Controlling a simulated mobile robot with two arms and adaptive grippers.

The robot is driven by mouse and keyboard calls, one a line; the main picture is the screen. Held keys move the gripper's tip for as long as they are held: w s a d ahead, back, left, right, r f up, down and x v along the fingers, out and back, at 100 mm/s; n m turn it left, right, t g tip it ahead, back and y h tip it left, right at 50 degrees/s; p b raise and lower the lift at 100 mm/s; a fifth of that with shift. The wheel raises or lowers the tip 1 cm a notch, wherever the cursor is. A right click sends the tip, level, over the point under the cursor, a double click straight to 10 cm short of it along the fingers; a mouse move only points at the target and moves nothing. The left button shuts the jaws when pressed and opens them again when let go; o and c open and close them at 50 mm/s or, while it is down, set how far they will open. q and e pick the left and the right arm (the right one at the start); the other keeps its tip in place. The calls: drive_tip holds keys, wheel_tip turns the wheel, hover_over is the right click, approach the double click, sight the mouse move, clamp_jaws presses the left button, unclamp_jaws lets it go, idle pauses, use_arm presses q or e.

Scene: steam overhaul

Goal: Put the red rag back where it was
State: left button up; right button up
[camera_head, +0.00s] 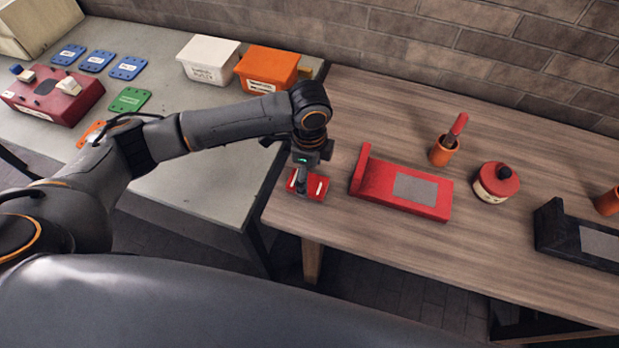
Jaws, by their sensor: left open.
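The red rag (310,196) is a small flat red piece on the left end of the wooden table (380,250), near its front corner. My left gripper (305,183) points down right over the rag and is open. It hides part of the rag, and I cannot tell whether the fingertips touch it. My right gripper is not in view.
Right of the rag stand a red block with a grey plate (415,188), an orange cup with a brush (443,151), a red-lidded pot (496,182) and a black block (580,235). A grey table (190,172) at left holds white (208,60) and orange (267,68) boxes.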

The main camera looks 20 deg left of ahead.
sight(310, 183)
use_arm(q)
wheel_tip(310, 183, up, 9)
drive_tip(key=shift+b, duration=0.35)
idle(0.3)
